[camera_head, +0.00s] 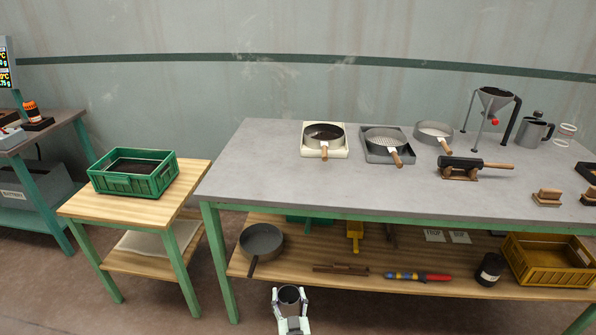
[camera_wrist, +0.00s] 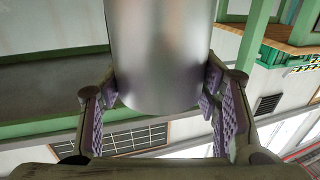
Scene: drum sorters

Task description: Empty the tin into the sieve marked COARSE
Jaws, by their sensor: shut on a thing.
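My gripper (camera_head: 291,308) is at the bottom of the head view, in front of the grey-topped table and below its top. It is shut on the tin (camera_head: 289,293), a small grey metal cylinder held about upright with its dark mouth up. The tin (camera_wrist: 160,50) fills the upper middle of the wrist view between the two fingers (camera_wrist: 160,108). Its contents cannot be made out. Three round sieves with wooden handles are on the table: one on a cream base (camera_head: 324,136), one on a grey tray (camera_head: 385,141), one farther right (camera_head: 434,133). No COARSE marking is readable.
The grey table (camera_head: 260,170) has clear room at its left. A hopper on legs (camera_head: 492,103), a jug (camera_head: 534,131) and a dark cylinder with a wooden handle (camera_head: 475,167) stand right. A pan (camera_head: 261,241) is on the lower shelf. A green crate (camera_head: 134,174) sits on a side table.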

